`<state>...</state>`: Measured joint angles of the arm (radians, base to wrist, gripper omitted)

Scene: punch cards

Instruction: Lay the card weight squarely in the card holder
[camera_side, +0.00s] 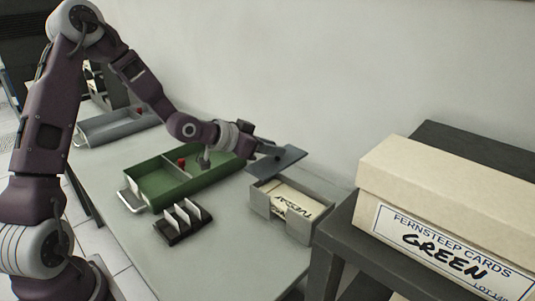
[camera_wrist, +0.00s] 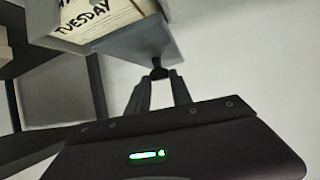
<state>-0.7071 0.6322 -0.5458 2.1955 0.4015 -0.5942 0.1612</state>
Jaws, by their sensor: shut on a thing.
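The card weight (camera_side: 277,160) is a flat dark blue-grey plate with a small knob; it also shows in the wrist view (camera_wrist: 146,43). My gripper (camera_side: 268,152) is shut on its knob, and the fingers (camera_wrist: 160,84) meet at the knob in the wrist view. The plate hangs in the air, somewhat tilted, above the back of the card holder. The card holder (camera_side: 258,202) is a grey open box on the table holding cream cards (camera_side: 290,200) with black handwriting. In the wrist view the cards (camera_wrist: 100,18) read "TUESDAY", and the plate hides part of them.
A green tray (camera_side: 150,200) with a red knob (camera_side: 182,162) stands left of the holder. A black rack (camera_side: 183,222) with white cards is in front of it. A dark stand with a cream "GREEN" box (camera_side: 440,215) is at right. Bare table lies in front.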

